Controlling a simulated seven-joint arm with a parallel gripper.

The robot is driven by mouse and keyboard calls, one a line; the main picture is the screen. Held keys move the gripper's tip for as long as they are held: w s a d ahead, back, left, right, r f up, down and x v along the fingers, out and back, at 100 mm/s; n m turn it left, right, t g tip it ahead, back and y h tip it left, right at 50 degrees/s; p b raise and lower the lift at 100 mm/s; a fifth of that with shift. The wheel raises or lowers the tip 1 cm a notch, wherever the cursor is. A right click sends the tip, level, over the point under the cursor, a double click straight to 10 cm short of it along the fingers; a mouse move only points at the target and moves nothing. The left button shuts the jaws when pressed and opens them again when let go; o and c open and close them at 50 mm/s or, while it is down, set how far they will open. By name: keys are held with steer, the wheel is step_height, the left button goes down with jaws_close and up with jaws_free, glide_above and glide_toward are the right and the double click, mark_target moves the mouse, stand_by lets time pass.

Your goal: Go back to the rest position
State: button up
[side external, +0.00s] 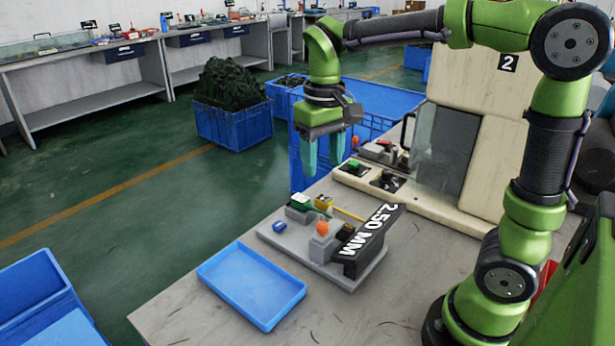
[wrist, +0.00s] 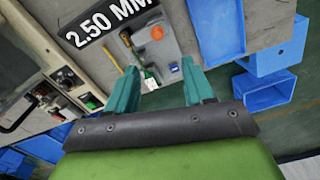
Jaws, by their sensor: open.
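My gripper (side external: 324,152) hangs over the table with its two teal fingers pointing down. The fingers are apart and nothing is between them. In the wrist view my gripper (wrist: 160,82) also shows open and empty. The fixture (wrist: 180,50) shows ahead of the fingers in the wrist view. My gripper is apart from it.
An empty-looking blue tray (side external: 252,284) lies on the table, left of the fixture. A beige machine (side external: 470,209) marked "2", with a glass window, stands at the back right. Blue crates (side external: 234,127) stand on the green floor behind. The air around my gripper looks clear.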

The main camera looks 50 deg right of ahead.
steer(key=shift+r, duration=0.8)
steer(key=s+a+f+m+t+y, duration=0.1)
steer(key=s+a+f+t+y, duration=0.1)
steer(key=s+t, duration=0.5)
steer(key=s, duration=0.3)
steer(key=shift+a+f, duration=0.15)
steer(key=shift+a, duration=0.05)
stand_by(1.4)
